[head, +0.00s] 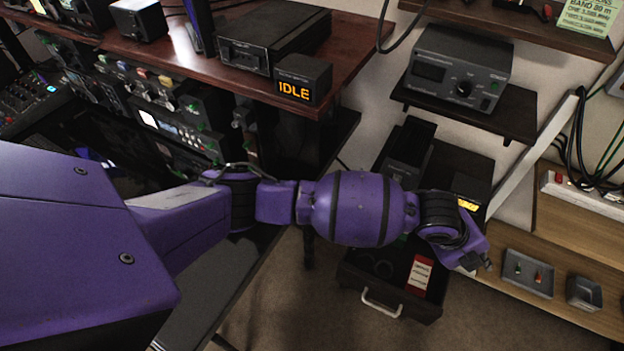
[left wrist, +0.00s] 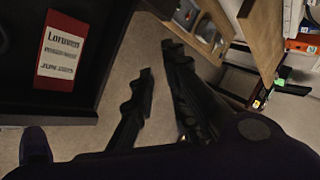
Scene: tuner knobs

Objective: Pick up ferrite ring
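In the head view, dark round shapes, possibly ferrite rings (head: 376,265), lie in the left part of an open black drawer (head: 405,309). They are too dark to tell clearly. A curved dark edge (left wrist: 6,38) at the far left of the left wrist view may be one of them. My left arm reaches across from the left, and its gripper (head: 480,263) is just right of the drawer. In the left wrist view its two dark fingers (left wrist: 158,80) are apart with only floor between them. My right gripper is not in view.
A red and white booklet (head: 420,275) lies in the drawer; it also shows in the left wrist view (left wrist: 62,45). The drawer has a metal handle (head: 381,304). A wooden shelf at right holds two grey trays (head: 528,273) (head: 584,293). A desk with radio gear (head: 270,38) stands at upper left.

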